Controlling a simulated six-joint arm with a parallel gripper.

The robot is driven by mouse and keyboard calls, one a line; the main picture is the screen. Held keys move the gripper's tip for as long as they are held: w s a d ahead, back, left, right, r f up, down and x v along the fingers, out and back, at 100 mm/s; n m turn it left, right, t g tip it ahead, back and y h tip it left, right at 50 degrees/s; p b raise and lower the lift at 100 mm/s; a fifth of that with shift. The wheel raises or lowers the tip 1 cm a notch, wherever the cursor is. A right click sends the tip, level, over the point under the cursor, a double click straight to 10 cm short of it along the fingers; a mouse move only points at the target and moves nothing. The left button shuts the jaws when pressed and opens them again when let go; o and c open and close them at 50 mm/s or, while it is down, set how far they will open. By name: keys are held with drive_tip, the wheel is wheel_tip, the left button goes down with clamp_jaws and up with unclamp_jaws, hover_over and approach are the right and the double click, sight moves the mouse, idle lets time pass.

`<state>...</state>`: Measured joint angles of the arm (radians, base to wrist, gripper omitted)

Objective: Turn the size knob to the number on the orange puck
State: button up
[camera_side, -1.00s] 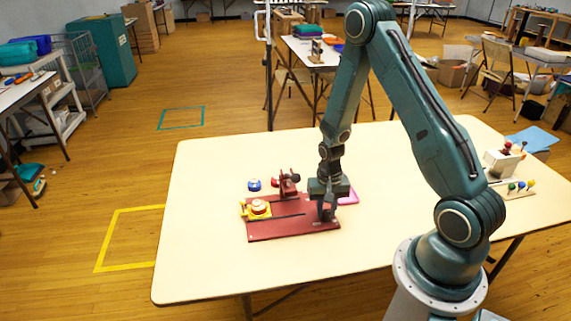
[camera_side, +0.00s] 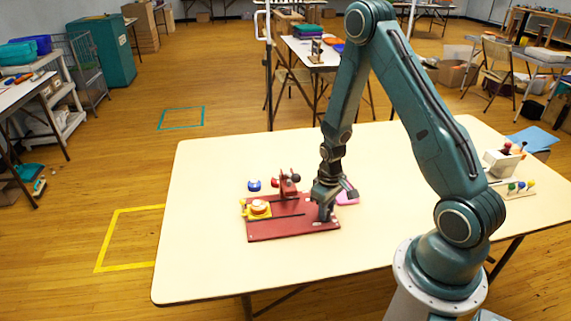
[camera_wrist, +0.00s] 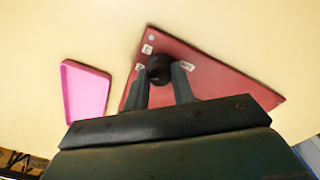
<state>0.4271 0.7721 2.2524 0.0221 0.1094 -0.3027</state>
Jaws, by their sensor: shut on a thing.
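My gripper (camera_side: 327,210) is down at the right end of a red board (camera_side: 262,230). In the wrist view my gripper (camera_wrist: 164,84) is shut on a dark round knob (camera_wrist: 159,67), one finger on either side. Small white number labels (camera_wrist: 147,49) sit on the red board (camera_wrist: 215,82) around the knob; their digits are too small to read. An orange puck (camera_side: 259,206) sits in a yellow holder (camera_side: 246,211) at the board's left end. Any number on it is not legible. The knob is hidden behind my gripper in the side view.
A red upright piece (camera_side: 287,187) stands at the board's back edge. A blue puck (camera_side: 254,185) lies behind the board. A pink tray (camera_wrist: 86,92) lies beside the board. A white box (camera_side: 500,163) and several coloured pegs stand at the table's far right. The table's front left is clear.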

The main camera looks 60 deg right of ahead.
drive_tip(key=shift+s, duration=0.1)
idle(0.3)
drive_tip(key=o, duration=1)
drive_tip(key=shift+r, duration=0.15)
wheel_tip(320, 180, up, 13)
drive_tip(key=shift+a+r, duration=0.2)
idle(0.5)
